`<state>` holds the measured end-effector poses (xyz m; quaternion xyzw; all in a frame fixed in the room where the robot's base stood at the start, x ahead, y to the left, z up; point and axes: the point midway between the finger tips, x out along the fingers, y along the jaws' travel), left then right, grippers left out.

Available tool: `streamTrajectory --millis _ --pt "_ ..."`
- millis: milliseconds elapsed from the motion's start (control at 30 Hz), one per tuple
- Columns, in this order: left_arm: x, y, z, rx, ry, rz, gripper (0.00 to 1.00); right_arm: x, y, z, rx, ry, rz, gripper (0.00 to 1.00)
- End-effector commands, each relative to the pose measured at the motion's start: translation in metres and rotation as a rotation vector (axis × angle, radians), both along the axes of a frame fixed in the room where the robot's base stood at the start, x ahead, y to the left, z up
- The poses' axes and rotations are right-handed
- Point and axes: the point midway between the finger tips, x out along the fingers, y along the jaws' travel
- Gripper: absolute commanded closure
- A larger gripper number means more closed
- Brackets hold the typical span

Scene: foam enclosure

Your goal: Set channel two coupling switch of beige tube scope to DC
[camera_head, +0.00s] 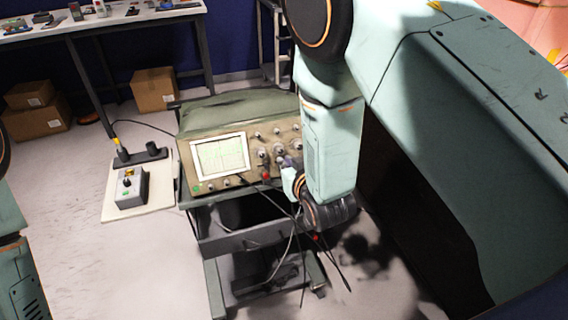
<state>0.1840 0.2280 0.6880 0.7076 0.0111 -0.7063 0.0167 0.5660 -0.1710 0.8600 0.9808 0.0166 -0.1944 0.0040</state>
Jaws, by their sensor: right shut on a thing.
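The beige tube scope (215,182) stands on a dark cart left of the picture's middle, its lit screen (220,156) facing me. Knobs and connectors fill the right half of its front panel. My right arm comes down from the top right, and my right gripper (286,163) is at the lower right part of that panel, shut on a small control. The fingertips are small and partly hidden, so I cannot tell which control it is. The channel two coupling switch cannot be made out. My left gripper is not in view.
A grey box with a knob (130,186) lies on a white board left of the scope. Cables (294,240) hang in front of the dark cart (242,240). Cardboard boxes (154,90) and a workbench (130,14) stand behind. Open floor lies at the lower left.

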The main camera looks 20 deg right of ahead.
Motion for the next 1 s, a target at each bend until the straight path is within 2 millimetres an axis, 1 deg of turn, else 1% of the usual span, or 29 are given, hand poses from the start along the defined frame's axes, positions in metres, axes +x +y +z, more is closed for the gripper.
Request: streamTrajectory --millis 67,300,333,600,867,1000 --pt "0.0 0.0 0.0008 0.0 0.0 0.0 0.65 0.001 -0.0044 0.0007 0.002 -0.002 -0.003 1.0" --pt "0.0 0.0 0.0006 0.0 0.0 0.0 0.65 0.0011 -0.0052 0.0007 0.001 -0.002 -0.006 1.0" --pt "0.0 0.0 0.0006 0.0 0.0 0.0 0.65 0.0012 -0.0052 0.0008 0.001 -0.003 -0.006 0.92" --pt "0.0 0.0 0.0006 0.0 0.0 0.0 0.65 0.0007 -0.0045 0.0006 0.001 -0.002 -0.003 0.7" --pt "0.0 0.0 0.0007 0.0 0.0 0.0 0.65 0.0 -0.004 0.0004 0.001 -0.001 -0.001 0.7" --pt "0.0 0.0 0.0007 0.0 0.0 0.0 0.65 -0.0079 -0.0039 0.0032 -0.001 0.001 0.0 0.7"
